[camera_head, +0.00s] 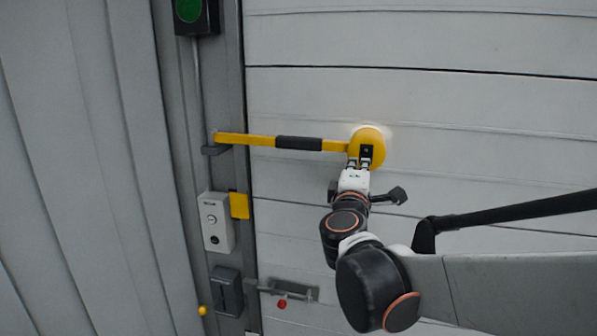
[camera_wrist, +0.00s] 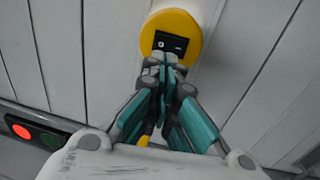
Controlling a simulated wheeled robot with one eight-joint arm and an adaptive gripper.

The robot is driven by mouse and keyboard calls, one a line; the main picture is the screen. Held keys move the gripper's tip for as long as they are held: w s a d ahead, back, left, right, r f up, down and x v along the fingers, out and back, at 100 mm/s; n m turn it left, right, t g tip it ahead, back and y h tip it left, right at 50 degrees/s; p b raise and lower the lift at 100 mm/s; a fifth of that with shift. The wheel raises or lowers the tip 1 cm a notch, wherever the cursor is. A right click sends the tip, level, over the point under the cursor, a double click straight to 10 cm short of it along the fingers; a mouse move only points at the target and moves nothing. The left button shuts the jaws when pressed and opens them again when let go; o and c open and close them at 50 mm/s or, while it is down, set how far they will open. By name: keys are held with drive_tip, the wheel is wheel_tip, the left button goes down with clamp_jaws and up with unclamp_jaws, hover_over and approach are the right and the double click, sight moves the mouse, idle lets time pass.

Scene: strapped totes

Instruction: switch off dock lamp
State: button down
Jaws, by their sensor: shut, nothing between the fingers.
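The dock lamp has a round yellow head (camera_head: 374,136) on a yellow arm (camera_head: 255,140) with a black grip sleeve, reaching out from the post on the left. A pale glow shows on the door around the head. A small black switch (camera_head: 366,152) sits on the head; in the wrist view the black switch plate (camera_wrist: 171,43) lies on the yellow head (camera_wrist: 186,22). My gripper (camera_head: 364,160) is shut and empty, its fingertips (camera_wrist: 163,62) at the lower edge of the switch plate. I cannot tell whether they touch it. The fingertips hide that edge.
A grey button box (camera_head: 217,222), a yellow plate (camera_head: 239,205) and a black box (camera_head: 227,291) are on the post. A latch with a red knob (camera_head: 282,304) is low on the door (camera_head: 480,100). A signal light shows red (camera_wrist: 21,131) in the wrist view.

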sight(361, 148)
drive_tip(key=x, duration=0.6)
drive_tip(key=shift+w+r, duration=0.15)
drive_tip(key=shift+w, duration=0.15)
idle(0.3)
